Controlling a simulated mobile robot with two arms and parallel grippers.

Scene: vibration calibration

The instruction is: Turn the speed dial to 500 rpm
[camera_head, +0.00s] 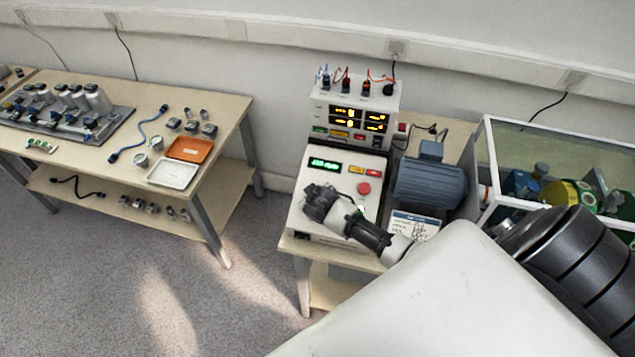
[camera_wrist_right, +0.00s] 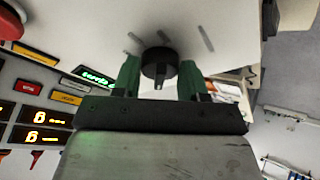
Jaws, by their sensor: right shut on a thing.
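The speed dial (camera_wrist_right: 159,58) is a dark round knob on the pale control panel, with a few grey marks around it in the right wrist view. My right gripper (camera_wrist_right: 160,76) has its green fingers on both sides of the dial and is shut on it. In the head view my right gripper (camera_head: 318,203) is over the lower left of the control box (camera_head: 316,158) and hides the dial. The green display (camera_head: 324,165) is lit; its digits are too small to read surely. My left gripper is not in view.
A red button (camera_head: 364,188) and red and yellow switches (camera_head: 364,171) sit on the panel. A blue-grey motor (camera_head: 430,183) stands to its right, near a glass-walled case (camera_head: 545,150). A power unit (camera_head: 352,117) is behind. A second table (camera_head: 236,112) is at left.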

